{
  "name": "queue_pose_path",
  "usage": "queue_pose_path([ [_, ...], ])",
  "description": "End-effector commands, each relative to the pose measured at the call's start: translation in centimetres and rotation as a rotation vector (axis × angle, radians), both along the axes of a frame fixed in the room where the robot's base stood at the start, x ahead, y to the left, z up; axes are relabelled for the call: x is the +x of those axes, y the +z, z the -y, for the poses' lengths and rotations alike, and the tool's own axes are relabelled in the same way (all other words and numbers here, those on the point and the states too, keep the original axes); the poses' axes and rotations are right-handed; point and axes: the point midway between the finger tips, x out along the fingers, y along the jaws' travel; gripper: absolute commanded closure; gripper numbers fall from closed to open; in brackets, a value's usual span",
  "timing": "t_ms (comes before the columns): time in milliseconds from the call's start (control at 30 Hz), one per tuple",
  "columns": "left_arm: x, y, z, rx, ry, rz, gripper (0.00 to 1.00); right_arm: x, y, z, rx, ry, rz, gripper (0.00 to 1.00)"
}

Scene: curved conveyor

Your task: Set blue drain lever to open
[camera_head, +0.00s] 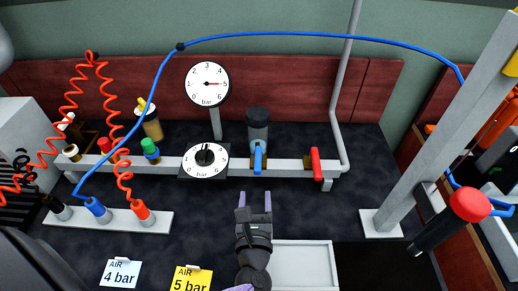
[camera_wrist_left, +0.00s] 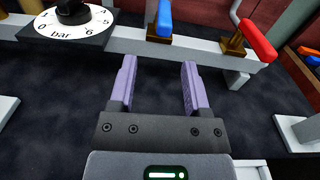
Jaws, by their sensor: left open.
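The blue drain lever (camera_head: 258,160) hangs on the grey pipe rail below a dark cylindrical filter bowl (camera_head: 257,128). It points roughly downward from the rail in the head view. It also shows at the top of the left wrist view (camera_wrist_left: 164,20), cut off by the frame edge. My left gripper (camera_head: 254,202) is open and empty. Its two purple fingers point toward the rail, with the blue lever just beyond them and apart from them; the same fingers show in the left wrist view (camera_wrist_left: 158,85). My right gripper is not seen.
A red lever (camera_head: 316,164) is on the rail to the right of the blue one. A dial knob (camera_head: 205,158) is to its left, with a round gauge (camera_head: 207,84) above. Coiled orange hoses and a blue hose are at left. A white tray (camera_head: 335,265) lies in front.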

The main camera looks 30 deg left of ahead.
Motion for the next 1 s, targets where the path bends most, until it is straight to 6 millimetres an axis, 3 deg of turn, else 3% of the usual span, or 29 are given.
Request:
queue_pose_path([
  [67,0.7,0.0,0.1,0.046,-0.018,-0.008,0.38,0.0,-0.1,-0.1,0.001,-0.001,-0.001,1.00],
  [300,5.4,0.0,-2.2,0.045,-0.016,-0.005,0.38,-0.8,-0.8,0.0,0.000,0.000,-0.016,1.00],
  [500,8.3,0.0,-3.6,0.044,-0.015,-0.006,0.38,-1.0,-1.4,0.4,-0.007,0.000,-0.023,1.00],
  [867,9.1,0.1,-4.0,0.042,-0.016,-0.006,0.38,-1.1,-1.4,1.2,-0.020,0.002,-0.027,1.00],
  [1000,9.1,0.1,-4.0,0.042,-0.015,-0.006,0.66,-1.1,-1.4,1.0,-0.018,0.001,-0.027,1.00],
])
